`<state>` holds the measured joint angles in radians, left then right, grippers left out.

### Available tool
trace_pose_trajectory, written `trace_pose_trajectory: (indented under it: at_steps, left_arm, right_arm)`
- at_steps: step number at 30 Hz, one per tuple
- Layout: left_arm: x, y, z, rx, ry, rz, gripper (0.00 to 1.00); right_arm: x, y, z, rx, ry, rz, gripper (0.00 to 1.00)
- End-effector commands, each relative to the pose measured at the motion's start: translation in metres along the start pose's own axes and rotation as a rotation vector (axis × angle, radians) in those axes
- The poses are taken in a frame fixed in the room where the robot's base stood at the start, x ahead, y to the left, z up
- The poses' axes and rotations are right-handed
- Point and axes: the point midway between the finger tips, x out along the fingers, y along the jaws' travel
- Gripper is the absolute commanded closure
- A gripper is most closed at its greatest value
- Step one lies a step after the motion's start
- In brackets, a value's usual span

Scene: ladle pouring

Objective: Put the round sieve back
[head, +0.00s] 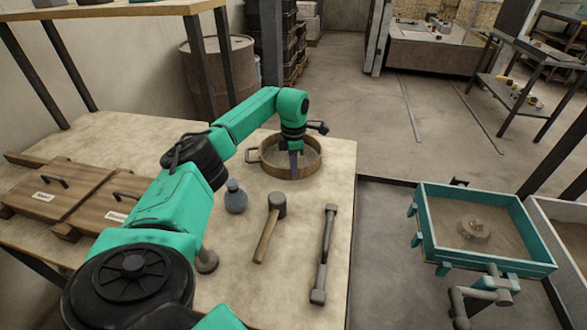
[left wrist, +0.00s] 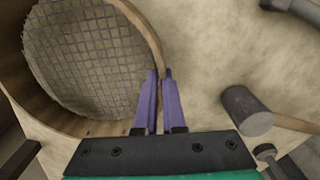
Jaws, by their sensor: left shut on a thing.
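The round sieve (head: 271,165), a wooden ring with a mesh bottom and a handle on its left, is at the far right part of the workbench top (head: 320,215). My left gripper (head: 295,168) points down at the sieve's near rim. In the left wrist view, the purple fingers of my left gripper (left wrist: 158,80) are shut on the sieve's wooden rim, and the mesh of the sieve (left wrist: 88,50) fills the upper left. Whether the sieve touches the bench is hard to tell. My right gripper is not in view.
Two lidded wooden boxes (head: 60,192) are at the left. A teal sand tray (head: 475,225) stands right of the bench, across a gap.

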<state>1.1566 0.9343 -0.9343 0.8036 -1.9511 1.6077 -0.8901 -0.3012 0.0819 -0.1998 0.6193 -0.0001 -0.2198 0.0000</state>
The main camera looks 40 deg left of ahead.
Motion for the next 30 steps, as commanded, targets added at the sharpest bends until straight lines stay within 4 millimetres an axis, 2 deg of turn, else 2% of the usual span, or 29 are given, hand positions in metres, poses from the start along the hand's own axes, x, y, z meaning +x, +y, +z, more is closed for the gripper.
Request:
trace_pose_trajectory:
  at_steps: [10, 12, 13, 23, 26, 30]
  left_arm:
    - [0.007, 0.000, 0.000, 0.000, -0.002, 0.002, 1.00]
    - [0.007, 0.000, 0.000, 0.000, -0.001, 0.001, 0.67]
    - [0.007, 0.000, 0.000, 0.000, -0.001, 0.001, 0.63]
    - [0.003, 0.001, 0.000, 0.000, -0.002, 0.002, 0.63]
    - [-0.010, 0.001, 0.001, 0.000, -0.004, 0.004, 0.63]
    - [-0.046, 0.001, 0.001, 0.000, -0.007, 0.005, 0.63]
  right_arm:
    - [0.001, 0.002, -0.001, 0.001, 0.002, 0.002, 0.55]
    - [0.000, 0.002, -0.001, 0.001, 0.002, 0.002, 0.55]
    - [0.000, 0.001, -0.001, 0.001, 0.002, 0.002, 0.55]
    - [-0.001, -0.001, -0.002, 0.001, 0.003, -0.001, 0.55]
    - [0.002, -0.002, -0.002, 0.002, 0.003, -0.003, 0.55]
    - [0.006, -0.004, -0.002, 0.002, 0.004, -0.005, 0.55]
